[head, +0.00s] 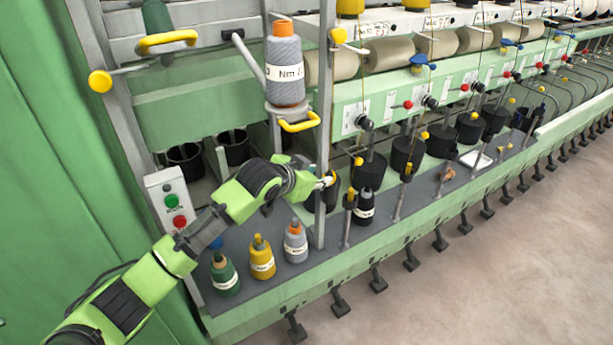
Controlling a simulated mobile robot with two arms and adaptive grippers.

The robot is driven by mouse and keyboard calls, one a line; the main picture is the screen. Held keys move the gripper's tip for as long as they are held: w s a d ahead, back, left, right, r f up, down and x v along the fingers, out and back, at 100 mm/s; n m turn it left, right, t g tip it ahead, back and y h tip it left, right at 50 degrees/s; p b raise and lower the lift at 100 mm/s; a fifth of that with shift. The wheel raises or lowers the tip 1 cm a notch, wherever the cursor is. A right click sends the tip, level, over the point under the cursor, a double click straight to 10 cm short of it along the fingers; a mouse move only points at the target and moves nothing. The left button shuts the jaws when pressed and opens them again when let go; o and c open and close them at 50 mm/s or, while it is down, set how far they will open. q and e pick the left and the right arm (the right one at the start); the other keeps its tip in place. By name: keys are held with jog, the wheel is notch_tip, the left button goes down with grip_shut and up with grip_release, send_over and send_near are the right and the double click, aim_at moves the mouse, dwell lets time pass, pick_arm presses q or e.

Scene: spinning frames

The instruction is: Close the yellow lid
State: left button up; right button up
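No part is plainly a yellow lid. Yellow parts at the machine's near end are a curved yellow handle (167,40) at the upper left and a second yellow handle (300,123) below a grey yarn cone (284,70). A yellow knob (100,81) sits on a rod at the left post. My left arm reaches in from the lower left. Its gripper (326,181) is at the upright metal post, below the second handle and apart from it. The fingers are small and partly hidden, so their opening is unclear. My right gripper is not in view.
Green (224,275), yellow (262,258) and grey (295,243) yarn cones stand on the dark shelf beneath my arm. A switch box (172,204) with green and red buttons is at the left. Black pots and thin rods line the shelf. The floor (500,270) at right is clear.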

pick_arm(q)
jog(key=v, duration=0.6)
jog(key=shift+s+r, duration=0.1)
